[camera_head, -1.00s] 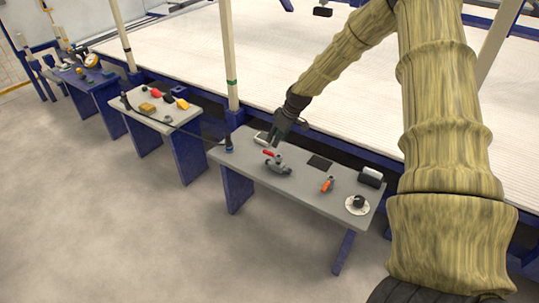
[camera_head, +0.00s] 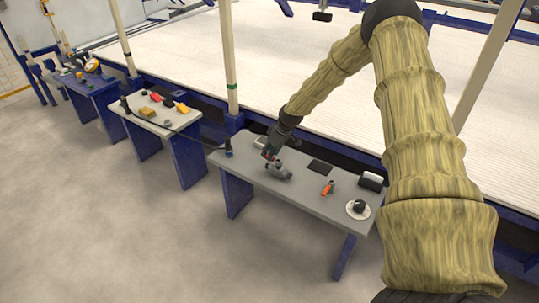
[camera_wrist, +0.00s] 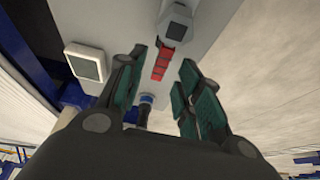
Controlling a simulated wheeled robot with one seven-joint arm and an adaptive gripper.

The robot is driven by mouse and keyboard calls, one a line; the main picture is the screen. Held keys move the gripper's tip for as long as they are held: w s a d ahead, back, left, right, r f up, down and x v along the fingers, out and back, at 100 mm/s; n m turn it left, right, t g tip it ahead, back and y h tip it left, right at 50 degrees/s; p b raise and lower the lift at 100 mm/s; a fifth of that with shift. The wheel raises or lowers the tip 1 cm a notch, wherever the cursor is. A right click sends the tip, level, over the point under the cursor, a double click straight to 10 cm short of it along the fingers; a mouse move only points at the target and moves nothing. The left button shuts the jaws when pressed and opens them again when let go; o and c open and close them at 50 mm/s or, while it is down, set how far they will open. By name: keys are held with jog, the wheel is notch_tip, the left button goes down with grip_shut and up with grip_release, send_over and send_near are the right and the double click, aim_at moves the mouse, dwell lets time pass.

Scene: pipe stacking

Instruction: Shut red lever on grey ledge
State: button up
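The red lever (camera_wrist: 163,62) shows in the wrist view beyond and between my fingertips, joined to a grey valve body (camera_wrist: 176,22). In the head view the grey valve (camera_head: 279,170) sits on the grey ledge (camera_head: 312,203), and my gripper (camera_head: 270,154) is right over its lever end, hiding most of the lever. In the wrist view my gripper (camera_wrist: 160,78) is open, with its green-padded fingers spread to either side of the lever's line. I cannot tell whether a finger touches the lever.
A white-framed device (camera_wrist: 87,66) lies beside the valve. An orange-handled part (camera_head: 328,187), a round white disc with a black knob (camera_head: 358,208) and a dark box (camera_head: 371,180) stand further right on the ledge. A blue-based post (camera_head: 229,148) is at its left end.

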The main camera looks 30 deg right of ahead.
jog(key=shift+x, duration=0.85)
grip_shut()
